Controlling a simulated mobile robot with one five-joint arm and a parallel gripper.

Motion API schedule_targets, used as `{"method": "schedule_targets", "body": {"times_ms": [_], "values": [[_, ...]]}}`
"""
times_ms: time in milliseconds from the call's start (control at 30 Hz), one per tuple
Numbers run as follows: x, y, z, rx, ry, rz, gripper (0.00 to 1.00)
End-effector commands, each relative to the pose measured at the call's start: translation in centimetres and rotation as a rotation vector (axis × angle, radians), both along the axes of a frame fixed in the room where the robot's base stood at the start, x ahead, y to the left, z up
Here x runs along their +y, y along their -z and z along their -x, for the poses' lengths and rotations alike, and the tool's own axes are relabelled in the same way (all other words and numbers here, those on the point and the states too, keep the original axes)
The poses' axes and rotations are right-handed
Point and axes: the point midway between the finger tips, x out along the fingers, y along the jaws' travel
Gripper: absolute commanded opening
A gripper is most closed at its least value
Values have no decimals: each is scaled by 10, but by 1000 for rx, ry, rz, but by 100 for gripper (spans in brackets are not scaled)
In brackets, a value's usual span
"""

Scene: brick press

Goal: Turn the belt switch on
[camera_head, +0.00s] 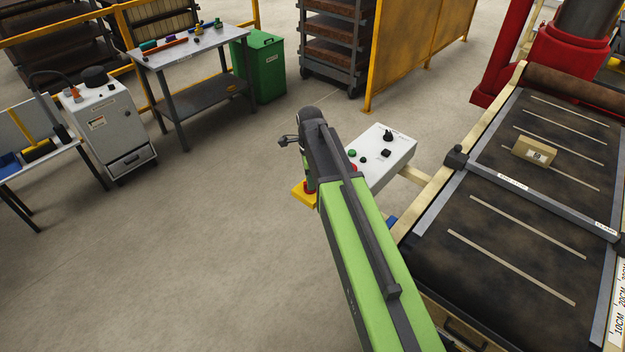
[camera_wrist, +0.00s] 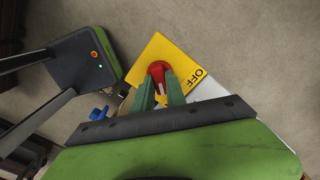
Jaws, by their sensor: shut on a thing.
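A red rotary knob (camera_wrist: 157,68) sits on a yellow plate (camera_wrist: 141,58) marked OFF; the plate also shows in the head view (camera_head: 302,196). A pale pointer mark shows on the knob between my fingers. My gripper (camera_wrist: 160,82) is shut on the red knob, with one green finger on each side. The rest of the word on the plate is hidden, so I cannot tell whether ON is printed there. In the head view my arm covers most of the knob and the fingers. I cannot read a belt label on this switch.
A white control box (camera_head: 398,148) with black knobs and a green button stands right beside my arm. The dark conveyor belt (camera_head: 500,264) carries a brick (camera_head: 535,150) at the right. A table (camera_head: 190,52) and a green bin (camera_head: 263,66) stand behind.

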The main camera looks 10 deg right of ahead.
Motion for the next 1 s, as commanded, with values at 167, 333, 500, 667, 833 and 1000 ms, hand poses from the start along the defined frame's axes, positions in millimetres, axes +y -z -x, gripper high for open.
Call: {"method": "schedule_targets", "body": {"times_ms": [167,333,500,667,833,1000], "values": [[3,0,-2,-5,63,-6,0],[3,0,-2,-6,95,-6,0],[3,-1,-3,-7,104,-6,0],[3,-1,-3,-7,105,-6,0],[3,-1,-3,-7,105,-6,22],[2,0,-2,-5,104,-4,38]]}}
